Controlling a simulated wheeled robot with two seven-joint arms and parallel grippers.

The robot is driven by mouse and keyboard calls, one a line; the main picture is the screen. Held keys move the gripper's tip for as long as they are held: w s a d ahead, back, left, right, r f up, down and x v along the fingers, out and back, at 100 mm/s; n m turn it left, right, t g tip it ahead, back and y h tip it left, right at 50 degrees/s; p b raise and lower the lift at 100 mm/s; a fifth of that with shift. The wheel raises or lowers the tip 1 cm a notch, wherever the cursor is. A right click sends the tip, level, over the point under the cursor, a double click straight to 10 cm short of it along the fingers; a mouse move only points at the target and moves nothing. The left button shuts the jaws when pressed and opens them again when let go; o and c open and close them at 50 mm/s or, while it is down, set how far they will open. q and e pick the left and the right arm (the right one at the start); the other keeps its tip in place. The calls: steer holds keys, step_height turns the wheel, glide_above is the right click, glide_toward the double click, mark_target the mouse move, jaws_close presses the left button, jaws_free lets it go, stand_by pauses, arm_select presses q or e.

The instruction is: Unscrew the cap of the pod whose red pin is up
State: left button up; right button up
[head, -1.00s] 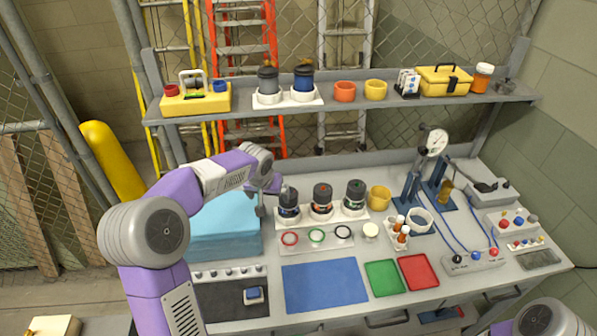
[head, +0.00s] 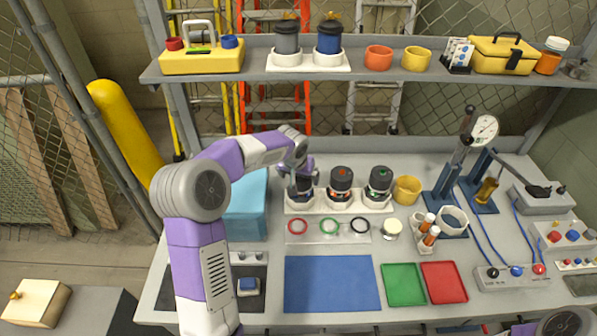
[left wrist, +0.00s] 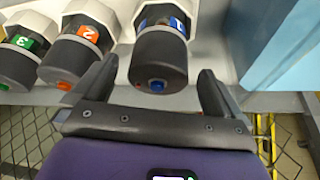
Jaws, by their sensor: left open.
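Three pods with dark caps stand in a row on a white rack (head: 331,207). In the left wrist view they carry labels: blue 1 (left wrist: 160,58), orange 2 (left wrist: 72,52) and green 3 (left wrist: 18,55). Pod 1 has a blue dot on its cap and a small red spot beside it; I see no such spot on the others. My left gripper (left wrist: 158,70) is open, its fingers on either side of pod 1's cap, with gaps showing. In the head view my left gripper (head: 302,176) covers much of the left pod. My right gripper is out of view.
A light-blue block (head: 247,208) stands left of the rack. A yellow cup (head: 407,190) is right of it. Rings (head: 330,227) lie in front, then a clear blue mat (head: 331,283). A shelf (head: 390,76) with more pods runs behind.

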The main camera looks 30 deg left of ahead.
arm_select(q)
steer(key=shift+x, duration=1.35)
steer(key=c, duration=0.9)
